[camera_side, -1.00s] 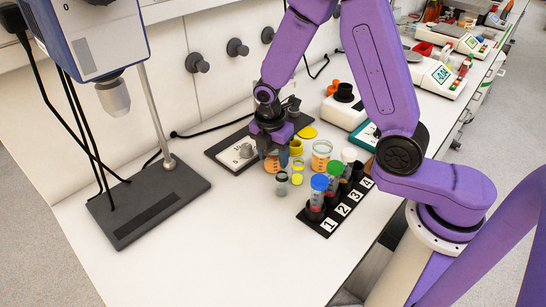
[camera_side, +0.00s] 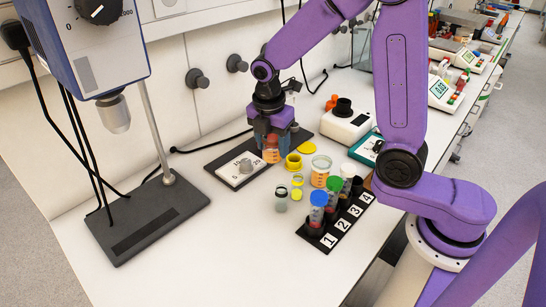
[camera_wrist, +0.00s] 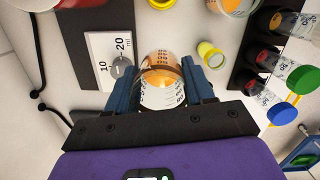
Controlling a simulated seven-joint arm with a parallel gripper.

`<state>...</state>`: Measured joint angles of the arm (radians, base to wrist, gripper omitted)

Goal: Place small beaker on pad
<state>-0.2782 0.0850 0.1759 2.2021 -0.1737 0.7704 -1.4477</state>
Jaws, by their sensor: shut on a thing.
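My gripper (camera_side: 271,147) is shut on a small clear beaker (camera_side: 271,154) with orange contents. In the wrist view the beaker (camera_wrist: 161,82) sits between the two blue fingers, with dark markings on its wall. In the side view it appears in front of the right part of a flat dark device (camera_side: 222,160), with its base clear of the table. The device has a white dial panel (camera_side: 240,171), which also shows left of the beaker in the wrist view (camera_wrist: 105,62). I cannot tell for sure which surface is the pad; the device's flat dark top is partly hidden by my gripper.
A yellow ring-shaped vessel (camera_side: 293,162), a larger orange-filled beaker (camera_side: 320,172) and small vials (camera_side: 281,198) stand right of my gripper. A numbered tube rack (camera_side: 335,222) stands nearer the front. A stand base (camera_side: 148,220) is at left, with bare table between.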

